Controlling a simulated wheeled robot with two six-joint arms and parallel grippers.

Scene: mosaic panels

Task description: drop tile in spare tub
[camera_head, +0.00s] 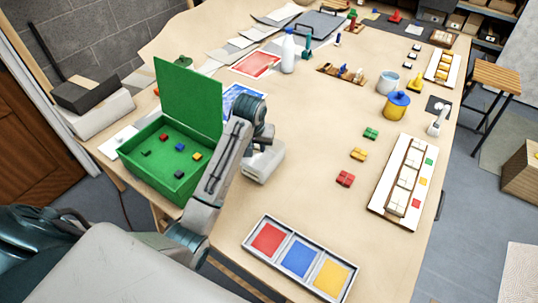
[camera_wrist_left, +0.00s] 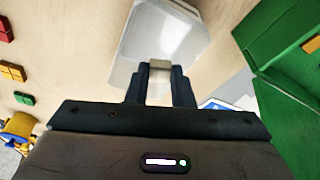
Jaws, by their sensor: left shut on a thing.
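My left gripper (camera_wrist_left: 158,78) is shut on a small cream tile (camera_wrist_left: 159,64), which shows between its two dark fingertips. The pale grey-white tub (camera_wrist_left: 165,28) lies just beyond the fingertips in the left wrist view; I cannot tell how far the tile is above it. In the head view the tub (camera_head: 264,166) stands on the table right of the open green box, partly hidden by my left arm. There my left wrist is over the tub and the fingertips and tile are hidden. My right gripper is not in view.
The green box (camera_head: 137,140) with its raised lid holds several small coloured blocks. A tray (camera_head: 247,246) with red, blue and yellow squares is at the front. Red, yellow and green bricks (camera_head: 345,179) and a long panel (camera_head: 378,208) lie to the right. The table between is clear.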

